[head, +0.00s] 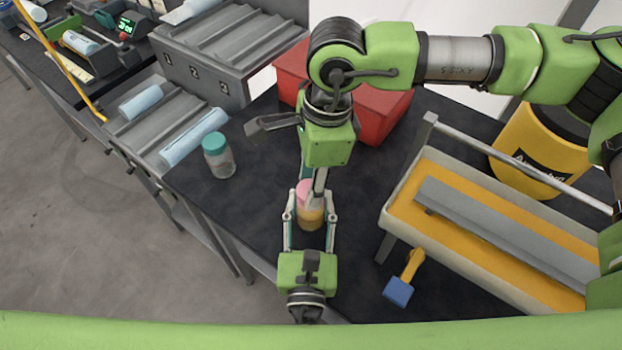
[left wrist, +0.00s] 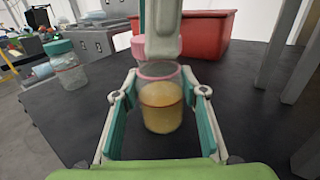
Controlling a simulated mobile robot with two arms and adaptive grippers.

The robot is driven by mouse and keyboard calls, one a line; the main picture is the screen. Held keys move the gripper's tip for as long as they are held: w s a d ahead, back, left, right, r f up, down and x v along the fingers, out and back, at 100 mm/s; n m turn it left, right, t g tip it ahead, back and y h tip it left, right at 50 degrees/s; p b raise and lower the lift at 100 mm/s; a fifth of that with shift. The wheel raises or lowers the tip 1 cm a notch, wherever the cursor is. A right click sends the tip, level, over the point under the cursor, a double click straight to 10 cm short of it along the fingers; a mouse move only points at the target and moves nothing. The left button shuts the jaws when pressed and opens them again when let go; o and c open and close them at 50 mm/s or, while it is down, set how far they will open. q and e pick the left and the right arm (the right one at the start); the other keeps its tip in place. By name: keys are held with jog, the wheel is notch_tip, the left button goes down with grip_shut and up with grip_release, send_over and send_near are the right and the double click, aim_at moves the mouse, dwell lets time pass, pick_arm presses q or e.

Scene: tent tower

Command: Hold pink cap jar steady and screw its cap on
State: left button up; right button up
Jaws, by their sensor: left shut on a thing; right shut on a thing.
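The pink cap jar (head: 312,218) stands upright on the dark table, with orange contents in its lower part. It also shows in the left wrist view (left wrist: 161,110), clear-walled with a pink ring at its mouth. My left gripper (head: 311,207) reaches in from the front with one finger on each side of the jar, shut on it. My right gripper (head: 312,183) comes down from above, shut on the pink cap (head: 304,187). In the left wrist view the cap (left wrist: 138,46) is partly hidden behind a right finger and appears above and behind the jar's mouth. Exact contact is unclear.
A teal-lidded jar (head: 218,158) stands to the left. A red bin (head: 383,113) is behind.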

jog(key=shift+f, duration=0.6)
dwell(0.3)
